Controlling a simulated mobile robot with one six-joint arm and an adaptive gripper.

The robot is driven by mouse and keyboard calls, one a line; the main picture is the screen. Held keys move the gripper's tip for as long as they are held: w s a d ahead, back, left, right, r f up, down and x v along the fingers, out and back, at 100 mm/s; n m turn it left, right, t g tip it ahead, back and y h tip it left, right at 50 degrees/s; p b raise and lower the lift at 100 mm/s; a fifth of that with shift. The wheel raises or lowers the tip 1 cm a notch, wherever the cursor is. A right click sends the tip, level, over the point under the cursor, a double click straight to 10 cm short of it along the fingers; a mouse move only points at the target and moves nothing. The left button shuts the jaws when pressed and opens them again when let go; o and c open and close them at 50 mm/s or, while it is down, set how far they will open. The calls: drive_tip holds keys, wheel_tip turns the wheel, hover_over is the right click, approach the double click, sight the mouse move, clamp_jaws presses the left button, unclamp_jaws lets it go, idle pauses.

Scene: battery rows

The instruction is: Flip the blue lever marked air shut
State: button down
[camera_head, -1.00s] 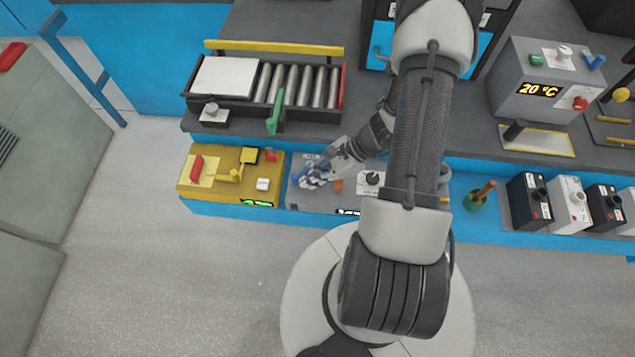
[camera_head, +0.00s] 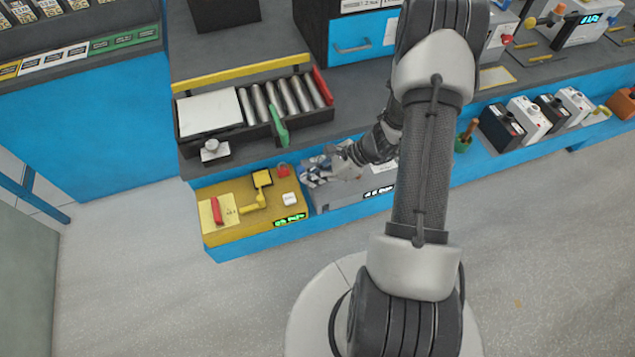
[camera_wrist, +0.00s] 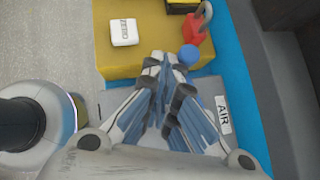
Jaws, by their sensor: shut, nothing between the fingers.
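The blue lever's round knob (camera_wrist: 188,55) shows in the wrist view, just beyond and to the right of the fingertips, near the edge of the yellow panel. Its shaft is mostly hidden by my fingers. The white AIR label (camera_wrist: 223,113) lies on the grey panel, right of the fingers. My gripper (camera_wrist: 166,76) is shut and empty, close beside the knob; I cannot tell if it touches. In the head view my gripper (camera_head: 320,172) is over the left end of the grey panel (camera_head: 333,202) and hides the lever there.
The yellow panel (camera_head: 238,225) is left of the grey one, with a red padlock (camera_wrist: 194,31) and white button (camera_wrist: 124,32). A roller conveyor (camera_head: 263,106) with a green lever (camera_head: 279,126) stands behind. Blue cabinet fronts border the counter. The floor in front is clear.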

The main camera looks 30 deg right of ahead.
drive_tip(key=shift+w+a, duration=0.3)
drive_tip(key=shift+w, duration=0.2)
idle(0.5)
idle(1.6)
